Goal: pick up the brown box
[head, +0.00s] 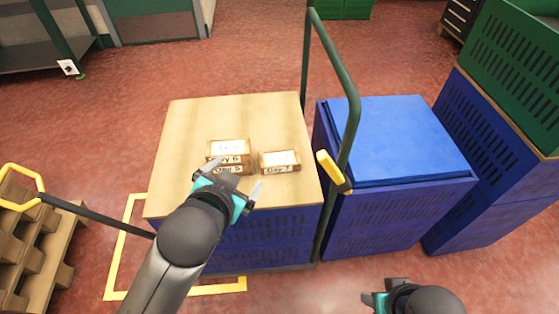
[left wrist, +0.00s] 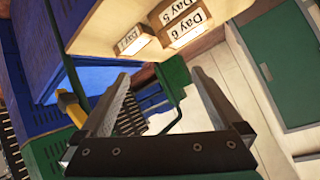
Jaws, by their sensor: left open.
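Several small brown boxes with white tops sit on a wooden board (head: 185,125). A separate box labelled Day 7 (head: 279,161) lies just right of the stack. In the left wrist view, the Day 6 box (left wrist: 189,29) and Day 7 box (left wrist: 133,41) show tilted near the top. My left gripper (head: 238,177) is open and empty, in front of the boxes with its fingers pointing toward them. My right gripper (head: 374,299) is at the bottom edge, mostly hidden.
The board rests on a blue crate. A green cart handle (head: 351,95) with a yellow grip (head: 333,171) rises right of it. A lidded blue crate (head: 400,138) and stacked crates stand further right. Wooden pallets (head: 35,255) are at left.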

